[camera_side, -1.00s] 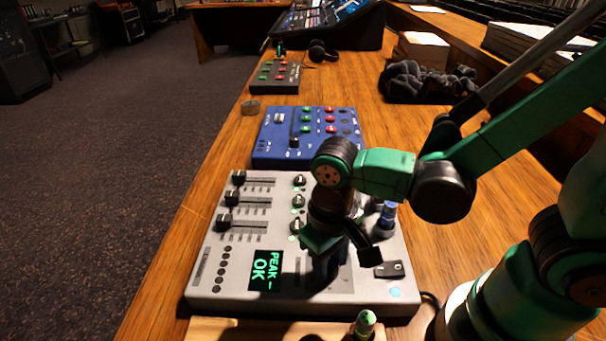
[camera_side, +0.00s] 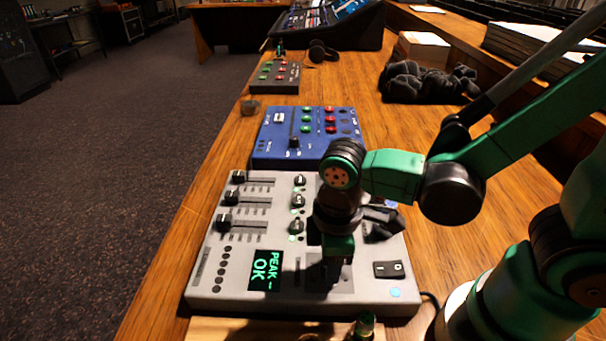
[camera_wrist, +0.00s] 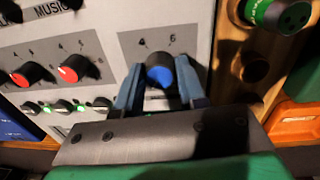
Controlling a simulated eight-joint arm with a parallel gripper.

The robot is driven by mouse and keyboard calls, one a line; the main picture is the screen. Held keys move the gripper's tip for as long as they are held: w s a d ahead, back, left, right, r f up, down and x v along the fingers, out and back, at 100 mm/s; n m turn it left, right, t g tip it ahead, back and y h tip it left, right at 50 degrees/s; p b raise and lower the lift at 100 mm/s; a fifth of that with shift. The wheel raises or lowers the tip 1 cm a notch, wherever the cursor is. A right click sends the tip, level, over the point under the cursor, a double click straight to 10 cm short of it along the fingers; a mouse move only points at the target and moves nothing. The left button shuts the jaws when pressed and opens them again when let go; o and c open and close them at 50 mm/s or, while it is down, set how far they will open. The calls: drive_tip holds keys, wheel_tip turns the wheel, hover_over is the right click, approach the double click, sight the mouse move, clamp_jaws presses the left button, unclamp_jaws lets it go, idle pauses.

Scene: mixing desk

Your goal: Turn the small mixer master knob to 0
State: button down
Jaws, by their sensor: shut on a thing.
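The grey mixer (camera_side: 210,285) lies on the desk with a lit screen (camera_side: 266,271) reading "PEAK – OK". My gripper (camera_side: 334,281) points down at the near part of its panel. In the wrist view, my gripper (camera_wrist: 160,88) has one finger on each side of a black knob with a blue cap (camera_wrist: 158,76) and is shut on it. In the side view my gripper hides this knob.
Two red-capped knobs (camera_wrist: 68,75) and a row of small knobs with green lights stand left of the held knob. A blue mixer (camera_side: 283,153) lies behind the grey one. A black rocker switch (camera_side: 388,269) is close on the right. A wooden tray holds a green-capped connector (camera_wrist: 282,14).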

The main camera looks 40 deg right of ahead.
drive_tip(key=shift+n, duration=0.7)
drive_tip(key=c, duration=0.5)
unclamp_jaws()
drive_tip(key=shift+s+r, duration=0.1)
drive_tip(key=shift+r, duration=2.7)
drive_tip(key=w+d+r+m+t, duration=0.3)
drive_tip(key=d+m+t, duration=0.3)
drive_tip(key=d+m, duration=0.3)
drive_tip(key=shift+w+r+m+t, duration=0.3)
drive_tip(key=shift+w+m+t, duration=0.1)
drive_tip(key=shift+w+m, duration=0.55)
